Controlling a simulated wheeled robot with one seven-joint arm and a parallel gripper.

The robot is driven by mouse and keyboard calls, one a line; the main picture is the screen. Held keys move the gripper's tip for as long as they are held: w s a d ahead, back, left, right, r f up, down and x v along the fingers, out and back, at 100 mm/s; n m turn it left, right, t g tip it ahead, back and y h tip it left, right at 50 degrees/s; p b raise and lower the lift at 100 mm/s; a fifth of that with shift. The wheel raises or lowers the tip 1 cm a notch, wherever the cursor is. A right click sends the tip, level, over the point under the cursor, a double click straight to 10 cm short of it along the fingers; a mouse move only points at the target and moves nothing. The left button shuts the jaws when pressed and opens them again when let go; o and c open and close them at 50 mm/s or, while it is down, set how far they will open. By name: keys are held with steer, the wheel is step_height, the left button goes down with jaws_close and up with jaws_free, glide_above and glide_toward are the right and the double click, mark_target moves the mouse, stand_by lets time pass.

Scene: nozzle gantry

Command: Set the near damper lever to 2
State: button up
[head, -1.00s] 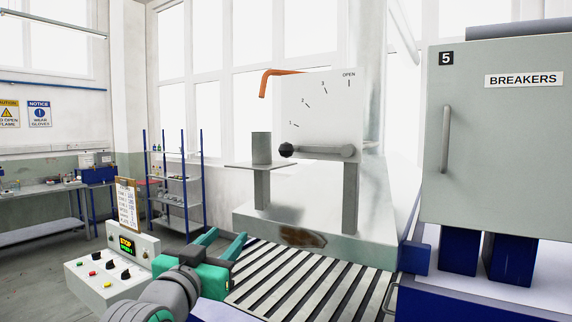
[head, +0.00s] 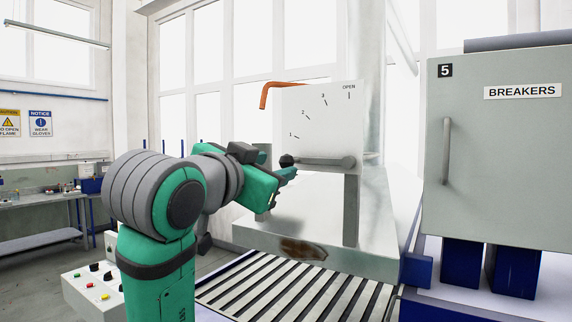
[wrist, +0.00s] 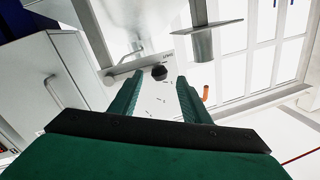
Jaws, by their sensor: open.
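The damper lever (head: 322,161) is a grey bar on a white scale plate (head: 345,120) marked 1, 2, 3 and OPEN. It lies about level, its black ball knob (head: 286,160) pointing left, below the 1 mark. My gripper (head: 290,174) is open and empty, close to the knob and slightly below it in the head view. In the wrist view the picture is turned over; the knob (wrist: 159,72) shows between the fingertips of my gripper (wrist: 158,77), seemingly ahead of them. I see no contact. The lever's bar (wrist: 130,66) runs left from it.
An orange bent handle (head: 280,86) sticks out above the plate's left corner. The breaker cabinet (head: 500,150) is at right. A slatted conveyor (head: 275,292) lies below.

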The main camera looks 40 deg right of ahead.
mark_target(284, 164)
steer(key=x, duration=0.6)
steer(key=shift+w+d, duration=0.2)
steer(key=shift+d, duration=0.35)
steer(key=shift+s, duration=0.1)
jaws_close()
